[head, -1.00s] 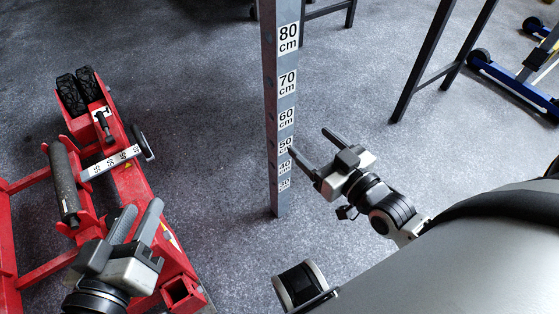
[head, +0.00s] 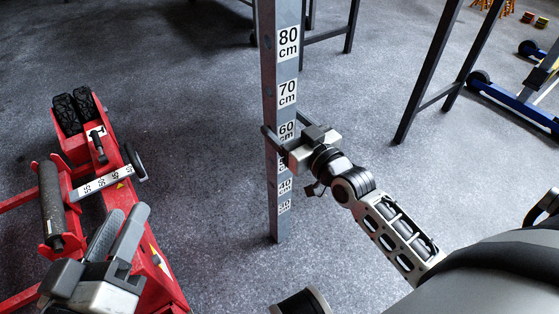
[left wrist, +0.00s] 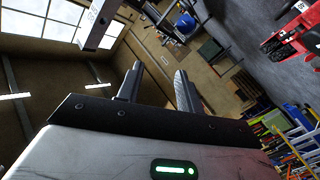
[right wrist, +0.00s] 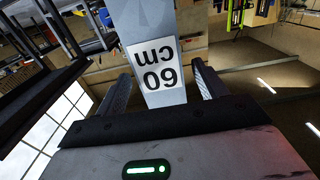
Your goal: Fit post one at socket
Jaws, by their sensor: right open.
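A tall grey post (head: 287,65) with centimetre labels stands upright on the floor in the middle of the head view. My right gripper (head: 284,123) is open around it near the 60 cm label, one finger on each side. The right wrist view shows the post (right wrist: 150,30) between the two spread fingers (right wrist: 162,85); I cannot tell whether they touch it. My left gripper (head: 127,211) is open and empty above the red jack frame (head: 110,205). Its fingers (left wrist: 157,70) stand apart in the left wrist view. I cannot make out a socket now.
The red frame carries black wheels (head: 75,110), a dark roller (head: 50,205) and a short labelled bar (head: 102,183). Dark table legs (head: 430,70) stand behind to the right. A blue wheeled base (head: 510,95) is at the far right. The floor around the post is largely clear.

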